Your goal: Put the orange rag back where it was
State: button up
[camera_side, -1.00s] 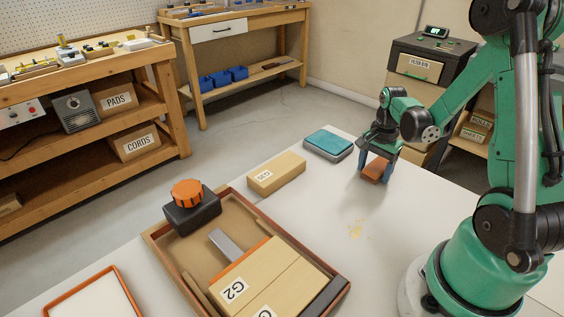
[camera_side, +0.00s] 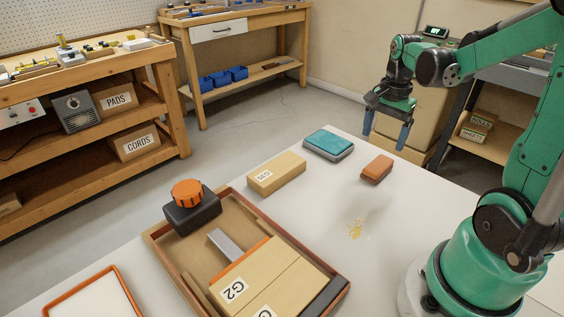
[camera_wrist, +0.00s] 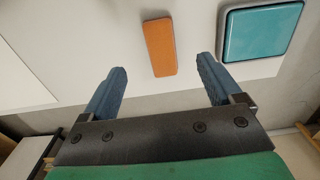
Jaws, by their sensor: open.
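The orange rag (camera_side: 377,169) is a small folded block lying flat on the pale bench top, near its far edge. It also shows in the wrist view (camera_wrist: 160,47), ahead of my fingertips and between their lines. My gripper (camera_side: 387,132) is open and empty, raised above and beyond the rag, apart from it. Its two blue fingers show spread in the wrist view (camera_wrist: 161,82), with nothing between them.
A teal-topped pad (camera_side: 329,144) lies left of the rag. A pale wooden block (camera_side: 276,174) lies farther left. A brown tray (camera_side: 171,262) holds labelled blocks and a grey bar. An orange-topped dark item (camera_side: 190,205) stands at its corner.

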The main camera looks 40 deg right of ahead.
jog(key=w+a+r+n+t, duration=0.1)
jog(key=a+r+n+t, duration=0.1)
jog(key=a+n, duration=0.7)
jog(key=w+a+r+n+t, duration=0.1)
jog(key=a+r+n+t, duration=0.1)
jog(key=a+n+t, duration=0.3)
jog(key=a+n, duration=0.4)
jog(key=shift+a+r, duration=0.2)
jog(key=shift+r, duration=0.05)
jog(key=shift+w, duration=0.1)
